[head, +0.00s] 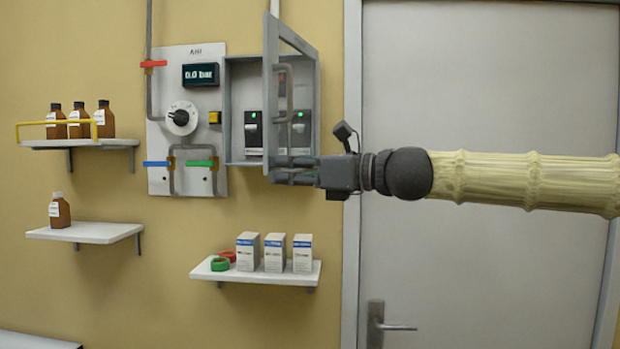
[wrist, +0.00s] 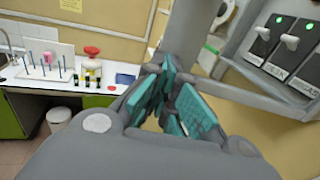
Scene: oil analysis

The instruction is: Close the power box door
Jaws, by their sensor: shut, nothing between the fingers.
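The grey power box (head: 228,115) hangs on the wall, and its framed door (head: 269,75) stands open, swung out from the right side. Through and beside the door I see two black switches (head: 253,130) with green lights. My gripper (head: 275,170) is shut and empty, at the bottom of the door's free edge; I cannot tell whether it touches. In the wrist view the teal-padded fingers (wrist: 172,100) are close to a grey upright bar (wrist: 188,40), which looks like the door's edge. The switches (wrist: 275,40) show at upper right.
A gauge panel (head: 205,130) with a dial and pipes is left of the box. Shelves with brown bottles (head: 78,122) and white cartons (head: 274,252) are left and below. A grey room door (head: 480,90) is behind my arm.

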